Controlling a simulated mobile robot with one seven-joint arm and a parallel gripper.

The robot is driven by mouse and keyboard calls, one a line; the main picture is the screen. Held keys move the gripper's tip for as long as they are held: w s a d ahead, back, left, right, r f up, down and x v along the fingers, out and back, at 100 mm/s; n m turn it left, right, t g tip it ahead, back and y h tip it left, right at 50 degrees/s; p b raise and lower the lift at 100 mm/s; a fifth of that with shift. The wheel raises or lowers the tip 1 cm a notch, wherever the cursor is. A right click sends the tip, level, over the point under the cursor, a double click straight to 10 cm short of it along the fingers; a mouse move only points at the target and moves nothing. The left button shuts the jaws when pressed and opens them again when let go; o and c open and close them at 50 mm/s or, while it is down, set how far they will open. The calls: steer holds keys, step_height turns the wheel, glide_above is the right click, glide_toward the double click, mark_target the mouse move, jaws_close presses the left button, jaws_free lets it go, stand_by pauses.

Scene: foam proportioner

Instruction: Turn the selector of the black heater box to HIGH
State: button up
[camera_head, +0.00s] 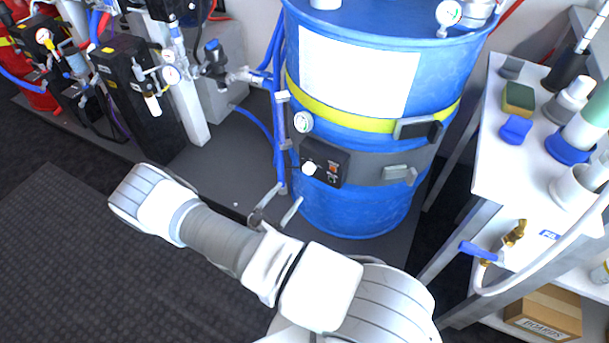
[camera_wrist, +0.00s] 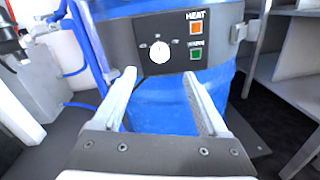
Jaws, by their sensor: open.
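The black heater box (camera_head: 326,161) is mounted on a grey band around a blue drum (camera_head: 350,205). Its white round selector knob (camera_head: 309,168) sits at the left of the box face. In the wrist view the selector (camera_wrist: 160,52) has small position labels around it, too small to read, and an orange HEAT light (camera_wrist: 196,28) and a green light (camera_wrist: 196,54) are to its right. My gripper (camera_head: 277,209) is open and empty in front of the drum, just below the box. In the wrist view the fingers (camera_wrist: 160,82) point toward the box, apart from the selector, which shows between and beyond their tips.
A latch (camera_head: 397,174) is on the band right of the box. Blue hoses (camera_head: 277,130) run down the drum's left side. A white-topped bench (camera_head: 495,160) with bottles and sponges stands at the right. Dark floor lies open at the left.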

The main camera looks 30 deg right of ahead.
mark_target(307, 171)
steer(key=b+x, duration=0.1)
steer(key=x, duration=0.9)
steer(key=shift+b, duration=0.4)
jaws_close()
